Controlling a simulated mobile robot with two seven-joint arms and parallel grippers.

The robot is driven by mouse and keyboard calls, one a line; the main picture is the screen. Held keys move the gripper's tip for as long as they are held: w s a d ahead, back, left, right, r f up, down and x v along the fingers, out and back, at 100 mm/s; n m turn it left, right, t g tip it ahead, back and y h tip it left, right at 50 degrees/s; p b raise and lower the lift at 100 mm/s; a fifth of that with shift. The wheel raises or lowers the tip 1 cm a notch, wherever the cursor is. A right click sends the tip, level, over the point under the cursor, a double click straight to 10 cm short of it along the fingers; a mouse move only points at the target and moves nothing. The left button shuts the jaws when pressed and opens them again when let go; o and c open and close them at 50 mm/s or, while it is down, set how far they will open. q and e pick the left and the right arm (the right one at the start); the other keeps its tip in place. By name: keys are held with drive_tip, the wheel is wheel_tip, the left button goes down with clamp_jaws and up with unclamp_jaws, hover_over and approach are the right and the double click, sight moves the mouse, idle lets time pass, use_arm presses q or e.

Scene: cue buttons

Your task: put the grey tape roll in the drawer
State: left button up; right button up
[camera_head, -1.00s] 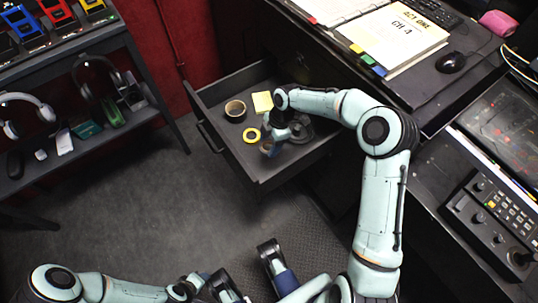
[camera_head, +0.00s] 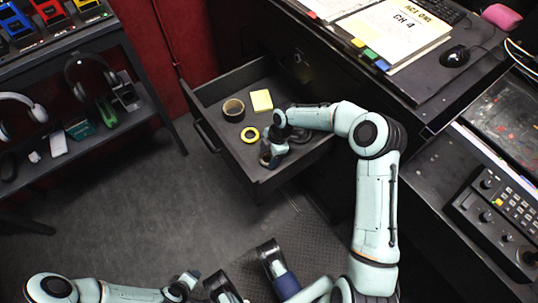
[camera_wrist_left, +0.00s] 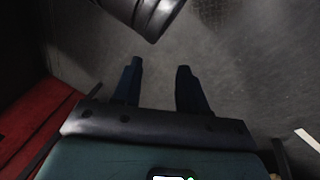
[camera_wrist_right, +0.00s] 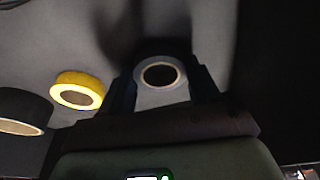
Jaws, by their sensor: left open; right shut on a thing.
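The grey tape roll (camera_wrist_right: 160,78) sits between the fingertips of my right gripper (camera_wrist_right: 163,84) in the right wrist view. My right gripper is shut on it. In the head view my right gripper (camera_head: 271,160) is inside the open drawer (camera_head: 205,128), near its front right corner, and mostly hides the roll. I cannot tell whether the roll touches the drawer floor. My left gripper (camera_wrist_left: 158,76) is open and empty over the floor in the left wrist view.
The drawer also holds a dark tape roll (camera_head: 234,110), a yellow tape roll (camera_head: 250,133) and a yellow sticky pad (camera_head: 261,100). The desk (camera_head: 440,85) above carries papers and a mouse (camera_head: 454,59). A shelf with headphones (camera_head: 90,78) stands at left.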

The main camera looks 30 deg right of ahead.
drive_tip(key=o, duration=1)
drive_tip(key=shift+f, duration=0.1)
use_arm(q)
drive_tip(key=shift+w+f, duration=0.1)
use_arm(e)
drive_tip(key=shift+o, duration=0.2)
use_arm(q)
drive_tip(key=s+d+r+g+p, duration=0.1)
drive_tip(key=s+d+r+p, duration=0.1)
drive_tip(key=s+r+p, duration=0.1)
drive_tip(key=shift+s+d+r+h, duration=0.15)
drive_tip(key=shift+s+h, duration=0.25)
drive_tip(key=shift+s, duration=0.45)
use_arm(e)
drive_tip(key=v, duration=1.2)
